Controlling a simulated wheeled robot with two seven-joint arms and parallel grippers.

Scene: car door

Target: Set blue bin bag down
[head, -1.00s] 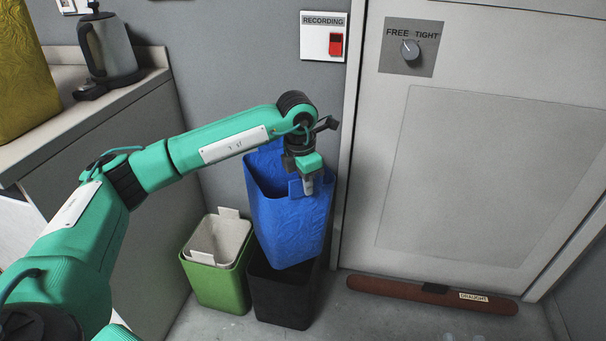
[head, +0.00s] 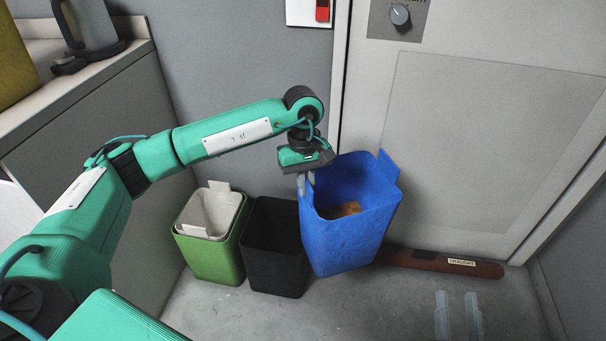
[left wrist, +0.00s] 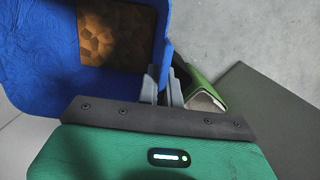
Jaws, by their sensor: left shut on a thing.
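The blue bin bag (head: 345,235) is a stiff, open-topped blue liner with brown stuff in its bottom. It hangs slightly tilted to the right of the black bin (head: 274,250), in front of the door. My left gripper (head: 306,183) is shut on its left rim from above. In the left wrist view, the fingers (left wrist: 163,88) pinch the rim of the blue bag (left wrist: 45,60), and the brown contents (left wrist: 117,30) show inside. I cannot tell whether its base touches the floor. My right gripper (head: 457,305) shows only two fingers, apart and empty, at the bottom edge.
A green bin (head: 212,262) with a pale liner (head: 208,212) stands left of the open black bin. A brown draught excluder (head: 440,262) lies along the foot of the door (head: 490,130), behind the bag. The floor (head: 385,310) in front is clear. A counter stands left.

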